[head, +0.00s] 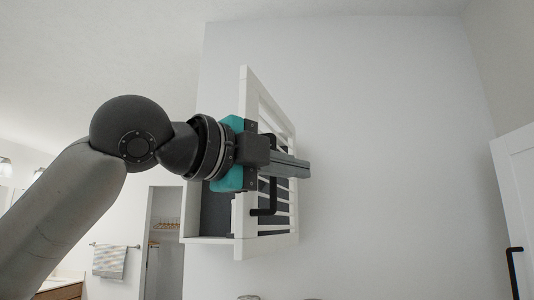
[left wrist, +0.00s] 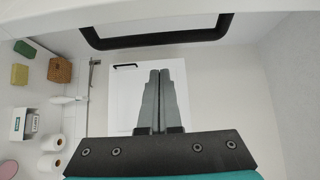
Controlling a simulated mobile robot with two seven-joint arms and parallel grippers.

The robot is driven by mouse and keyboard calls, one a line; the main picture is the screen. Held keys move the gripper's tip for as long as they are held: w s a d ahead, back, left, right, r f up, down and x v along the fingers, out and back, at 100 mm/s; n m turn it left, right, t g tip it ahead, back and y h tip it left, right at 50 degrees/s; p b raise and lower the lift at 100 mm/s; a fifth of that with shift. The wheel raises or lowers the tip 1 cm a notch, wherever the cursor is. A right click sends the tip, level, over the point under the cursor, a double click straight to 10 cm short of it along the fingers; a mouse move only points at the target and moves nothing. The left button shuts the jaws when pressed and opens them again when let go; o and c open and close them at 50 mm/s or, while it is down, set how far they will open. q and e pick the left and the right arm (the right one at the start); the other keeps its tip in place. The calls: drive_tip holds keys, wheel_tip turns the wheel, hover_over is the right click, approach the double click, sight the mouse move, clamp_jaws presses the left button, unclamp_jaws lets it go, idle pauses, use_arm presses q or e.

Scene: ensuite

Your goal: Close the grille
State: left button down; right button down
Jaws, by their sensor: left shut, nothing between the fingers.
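The grille (head: 280,238) is a white slatted door on a wall cabinet (head: 213,215). It stands swung out at an angle, with part of the cabinet's dark inside showing behind it. The grille's black bar handle (head: 265,211) is partly hidden behind my left gripper (head: 306,169). The handle also shows large at the top of the left wrist view (left wrist: 160,42). My left gripper is shut and empty, its fingers pointing right across the grille beside the handle. I cannot tell whether it touches the grille. My right gripper is not in view.
A white door (head: 515,190) with a black handle stands at the right. A towel (head: 109,261) hangs on a rail at the lower left. The wall right of the cabinet is bare. Toilet rolls (left wrist: 50,152) and a basket (left wrist: 60,70) show in the left wrist view.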

use_arm(q)
drive_tip(key=a, duration=0.1)
drive_tip(key=w+a, duration=0.1)
drive_tip(key=shift+w+a+p, duration=0.3)
drive_tip(key=shift+a, duration=0.05)
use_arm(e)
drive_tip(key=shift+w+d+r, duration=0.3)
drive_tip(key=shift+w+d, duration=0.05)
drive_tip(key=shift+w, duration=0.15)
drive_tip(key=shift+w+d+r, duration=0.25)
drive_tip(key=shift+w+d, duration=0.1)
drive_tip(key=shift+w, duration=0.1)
use_arm(q)
drive_tip(key=shift+a, duration=0.1)
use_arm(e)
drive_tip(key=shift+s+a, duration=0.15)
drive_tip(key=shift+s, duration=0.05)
